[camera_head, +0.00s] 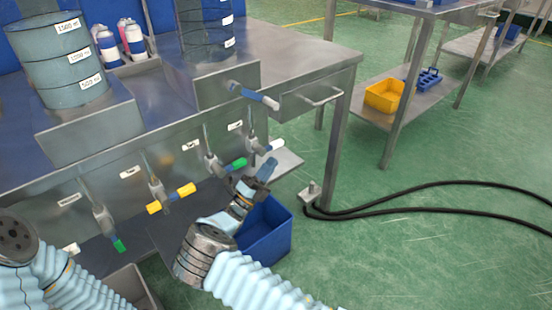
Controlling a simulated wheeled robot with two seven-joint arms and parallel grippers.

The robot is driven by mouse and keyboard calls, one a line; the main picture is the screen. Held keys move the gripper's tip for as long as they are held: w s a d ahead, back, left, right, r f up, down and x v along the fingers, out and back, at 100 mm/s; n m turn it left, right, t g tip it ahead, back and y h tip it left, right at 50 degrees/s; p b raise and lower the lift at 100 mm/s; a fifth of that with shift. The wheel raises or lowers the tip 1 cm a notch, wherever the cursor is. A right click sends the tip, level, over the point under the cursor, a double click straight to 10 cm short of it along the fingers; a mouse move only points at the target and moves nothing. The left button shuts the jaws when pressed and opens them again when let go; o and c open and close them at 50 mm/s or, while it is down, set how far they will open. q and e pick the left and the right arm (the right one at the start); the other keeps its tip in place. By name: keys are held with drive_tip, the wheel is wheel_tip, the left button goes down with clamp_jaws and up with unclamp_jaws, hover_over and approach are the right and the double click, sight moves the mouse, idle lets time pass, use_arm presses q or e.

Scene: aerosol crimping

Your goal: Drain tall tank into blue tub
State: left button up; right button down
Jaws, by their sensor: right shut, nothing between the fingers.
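Two blue cylindrical tanks stand on the steel bench. The left tank (65,55) carries white volume labels. The right tank (207,30) is cut off by the top edge, so I cannot compare their heights. The blue tub (276,239) sits low under the bench's right part, partly hidden by my right arm. My right gripper (265,170) is shut and empty above the tub, near the right green handle.
A black hose (430,186) runs across the green floor to the right. A steel rack at the back right holds a yellow bin (384,96). A grey bin (133,287) stands at lower left.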

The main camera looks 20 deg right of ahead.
drive_tip(key=s+d+f+m+g+y, duration=0.2)
drive_tip(key=s+d+f+g, duration=0.1)
drive_tip(key=d+f, duration=0.3)
drive_tip(key=s+d+f+m+g+y, duration=0.2)
drive_tip(key=s+d+f+m+g, duration=0.15)
drive_tip(key=f, duration=0.35)
drive_tip(key=s+d+f+m+g+y, duration=0.2)
drive_tip(key=s+f+m+g+y, duration=0.6)
drive_tip(key=s+f, duration=0.75)
drive_tip(key=s+a+f+m+y, duration=0.5)
drive_tip(key=s+a+m+y, duration=0.4)
drive_tip(key=a+m+y, duration=0.1)
drive_tip(key=a+r+m+t+y, duration=0.3)
drive_tip(key=a+m, duration=0.2)
drive_tip(key=m, duration=0.4)
drive_tip(key=w+a+r+m+t+y, duration=0.1)
drive_tip(key=a+r+m+t+y, duration=0.2)
drive_tip(key=a+m, duration=0.3)
drive_tip(key=m, duration=0.3)
drive_tip(key=shift+w+r+y, duration=0.2)
drive_tip(key=shift+y, duration=0.1)
